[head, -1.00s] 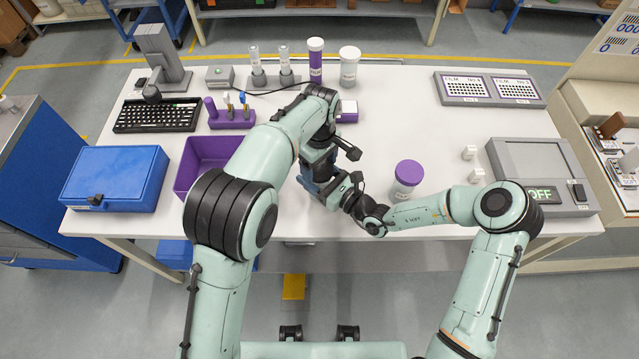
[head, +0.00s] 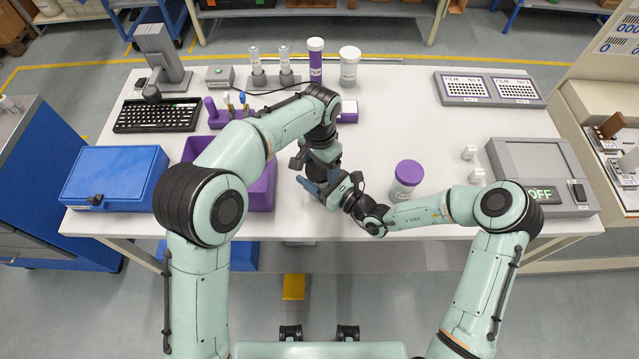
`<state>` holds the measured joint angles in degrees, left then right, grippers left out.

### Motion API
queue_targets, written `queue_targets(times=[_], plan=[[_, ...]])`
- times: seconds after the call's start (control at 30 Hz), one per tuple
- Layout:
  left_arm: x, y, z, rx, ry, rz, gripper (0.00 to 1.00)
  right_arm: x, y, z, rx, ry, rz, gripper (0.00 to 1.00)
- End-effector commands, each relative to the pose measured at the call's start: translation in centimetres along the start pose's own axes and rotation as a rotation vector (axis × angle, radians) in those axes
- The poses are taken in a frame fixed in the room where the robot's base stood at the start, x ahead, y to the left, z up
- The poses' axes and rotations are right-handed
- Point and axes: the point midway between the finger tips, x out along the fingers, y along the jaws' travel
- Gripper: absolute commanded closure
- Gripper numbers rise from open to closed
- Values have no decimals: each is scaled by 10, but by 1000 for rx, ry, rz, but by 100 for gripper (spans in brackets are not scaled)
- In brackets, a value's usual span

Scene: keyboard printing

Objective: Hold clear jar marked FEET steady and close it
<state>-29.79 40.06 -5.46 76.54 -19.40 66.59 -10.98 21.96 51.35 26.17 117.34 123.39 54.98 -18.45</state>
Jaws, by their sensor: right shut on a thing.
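My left gripper (head: 322,170) points down over the front middle of the table, with its fingertips hidden, so I cannot tell whether it is open or shut. My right gripper (head: 312,188) reaches in from the right just below it, low over the table. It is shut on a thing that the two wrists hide. I cannot make out a jar marked FEET or its lid between them. A clear jar with a purple lid (head: 406,180) stands upright to the right, apart from both grippers. I cannot read its label.
A purple bin (head: 262,190) sits left of the grippers, partly behind my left arm. A blue case (head: 115,178) is farther left. A purple jar (head: 316,62) and a white-lidded jar (head: 349,66) stand at the back. A grey device (head: 540,165) is at right.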

Motion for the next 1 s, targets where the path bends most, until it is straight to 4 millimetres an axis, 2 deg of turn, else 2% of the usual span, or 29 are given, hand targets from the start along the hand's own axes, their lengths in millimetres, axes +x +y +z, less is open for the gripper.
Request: queue_targets(times=[0.3, 0.67, 1.0], plan=[[-2, 0, 0, -3, 1, 0, 0, 0, 0, 0, 0, 1, -1, 100], [-43, 0, 0, -4, 1, 0, 0, 0, 0, 0, 0, 1, -1, 100], [-45, 0, 0, -5, 0, 0, 2, 0, 0, 0, 0, 1, -1, 100]])
